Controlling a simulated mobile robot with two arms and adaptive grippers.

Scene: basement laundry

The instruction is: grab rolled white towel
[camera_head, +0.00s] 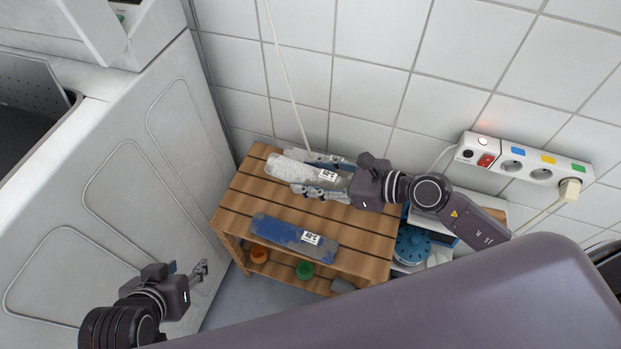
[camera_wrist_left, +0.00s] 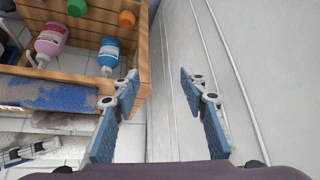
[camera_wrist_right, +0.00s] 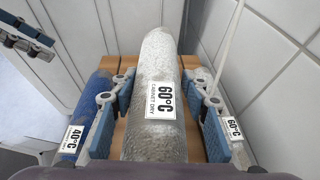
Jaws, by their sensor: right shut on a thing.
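The rolled white towel (camera_head: 287,168) lies along the back of the slatted wooden bench top, with a 60°C label. In the right wrist view the towel (camera_wrist_right: 155,60) runs lengthwise between the fingers. My right gripper (camera_head: 303,173) is shut on it, one finger along each side. I cannot tell whether the towel touches the slats or is slightly raised. My left gripper (camera_head: 203,270) is off the bench's front left, near the white machine. The left wrist view shows its fingers (camera_wrist_left: 163,90) apart with nothing between them.
A rolled blue towel (camera_head: 275,231) with a 40°C label lies on the front of the wooden bench (camera_head: 228,212). Bottles (camera_wrist_left: 109,56) stand on its lower shelf. A white machine (camera_head: 150,180) stands left. A tiled wall with a power strip (camera_head: 525,160) is behind.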

